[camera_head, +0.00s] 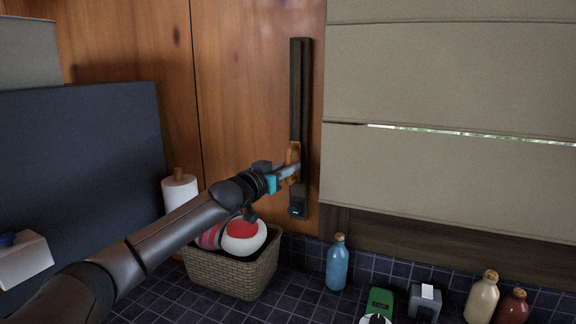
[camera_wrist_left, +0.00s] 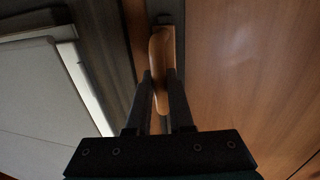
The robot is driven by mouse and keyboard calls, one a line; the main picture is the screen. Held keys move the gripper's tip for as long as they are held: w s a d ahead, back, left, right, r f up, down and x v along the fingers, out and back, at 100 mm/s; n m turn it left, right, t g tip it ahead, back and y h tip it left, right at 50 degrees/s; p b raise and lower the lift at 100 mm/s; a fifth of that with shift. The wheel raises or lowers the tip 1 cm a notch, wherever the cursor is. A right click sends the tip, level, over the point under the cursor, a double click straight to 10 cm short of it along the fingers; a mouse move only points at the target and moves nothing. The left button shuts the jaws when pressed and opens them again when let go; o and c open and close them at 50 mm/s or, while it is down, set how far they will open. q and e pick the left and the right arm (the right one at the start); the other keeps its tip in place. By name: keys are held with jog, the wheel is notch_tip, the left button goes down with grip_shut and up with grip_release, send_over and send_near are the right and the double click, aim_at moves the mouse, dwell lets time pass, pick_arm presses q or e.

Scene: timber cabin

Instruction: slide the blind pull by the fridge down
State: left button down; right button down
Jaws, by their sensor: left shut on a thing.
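The blind pull (camera_head: 293,153) is an orange-brown wooden handle on a dark upright rail (camera_head: 301,90) fixed to the timber wall. It sits in the lower part of the rail, above the rail's bottom end. My left gripper (camera_head: 294,172) is shut on the pull. In the left wrist view the two fingers (camera_wrist_left: 160,88) lie on either side of the wooden pull (camera_wrist_left: 161,60). The fingers hide part of it. The beige blind (camera_head: 440,70) hangs to the right of the rail, with a thin bright gap across it. My right gripper is not in view.
A wicker basket (camera_head: 232,274) stands on the tiled counter below my arm, with a paper roll (camera_head: 180,196) behind it. A blue bottle (camera_head: 337,264), a green box (camera_head: 379,302) and other bottles stand to the right. A large dark panel (camera_head: 80,180) is at left.

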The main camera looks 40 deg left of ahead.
pick_arm(q)
jog(key=shift+f, duration=0.4)
jog(key=c, duration=1.1)
grip_release()
jog(key=o, duration=0.3)
jog(key=shift+r, duration=0.2)
jog(key=s+d+p, duration=0.1)
jog(key=s, duration=1.4)
jog(key=shift+d, duration=0.35)
